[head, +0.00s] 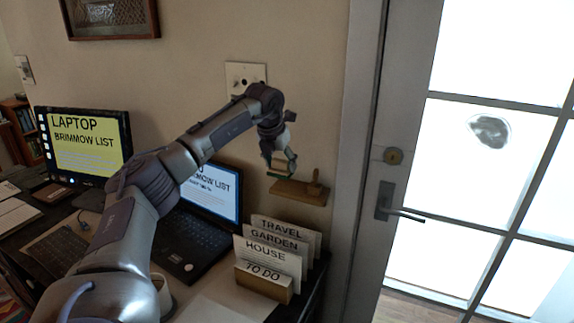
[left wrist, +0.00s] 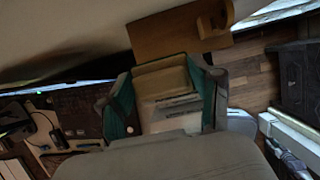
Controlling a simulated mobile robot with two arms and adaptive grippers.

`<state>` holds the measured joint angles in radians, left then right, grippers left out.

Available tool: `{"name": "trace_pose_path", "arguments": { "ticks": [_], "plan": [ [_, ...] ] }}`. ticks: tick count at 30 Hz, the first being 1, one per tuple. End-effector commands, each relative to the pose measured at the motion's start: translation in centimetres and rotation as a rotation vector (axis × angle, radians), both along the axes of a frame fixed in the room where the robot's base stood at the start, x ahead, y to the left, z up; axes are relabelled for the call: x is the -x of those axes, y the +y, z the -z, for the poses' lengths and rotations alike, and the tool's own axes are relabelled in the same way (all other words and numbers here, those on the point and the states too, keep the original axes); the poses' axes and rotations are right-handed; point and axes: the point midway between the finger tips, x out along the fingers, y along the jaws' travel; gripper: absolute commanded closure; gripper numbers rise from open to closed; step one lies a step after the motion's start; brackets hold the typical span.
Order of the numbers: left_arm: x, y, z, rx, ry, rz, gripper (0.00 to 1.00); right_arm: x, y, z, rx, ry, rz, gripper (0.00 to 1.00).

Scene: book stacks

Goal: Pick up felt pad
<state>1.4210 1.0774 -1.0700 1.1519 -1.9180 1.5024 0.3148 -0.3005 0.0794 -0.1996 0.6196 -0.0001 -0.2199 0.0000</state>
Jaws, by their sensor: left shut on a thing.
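My left gripper (head: 283,166) is at the end of the outstretched arm, in front of the wall just above a small wooden shelf. In the left wrist view, its dark fingers with teal inner faces (left wrist: 168,100) stand on either side of a pale beige, flat thing (left wrist: 162,80), which I take to be the felt pad. The gripper is shut on it. The pad's lower part is hidden by the gripper body, and in the head view it is too small to make out clearly. My right gripper is not in view.
The wooden shelf (head: 298,192) with an upright peg is fixed to the wall; it also shows in the left wrist view (left wrist: 170,38). Below are a laptop (head: 185,243), a monitor (head: 85,140) and a card holder (head: 264,281) on the desk. A glazed door (head: 480,130) stands at right.

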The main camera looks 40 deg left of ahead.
Motion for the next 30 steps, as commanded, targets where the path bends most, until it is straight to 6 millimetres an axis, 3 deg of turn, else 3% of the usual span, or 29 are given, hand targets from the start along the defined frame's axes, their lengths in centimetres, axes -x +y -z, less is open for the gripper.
{"name": "trace_pose_path", "arguments": {
  "ticks": [9,15,21,30],
  "plan": [
    [7.9,-2.3,0.5,-0.003,-0.001,-0.001,0.71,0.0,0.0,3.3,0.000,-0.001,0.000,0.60],
    [11.7,-3.6,0.3,-0.003,0.000,-0.001,0.71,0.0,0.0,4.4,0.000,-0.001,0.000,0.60],
    [13.5,-4.3,0.1,-0.001,0.000,-0.001,0.71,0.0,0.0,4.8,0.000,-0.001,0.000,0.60],
    [13.8,-4.4,0.0,0.000,0.000,0.000,0.71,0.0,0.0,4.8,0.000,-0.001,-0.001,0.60]
  ]
}}
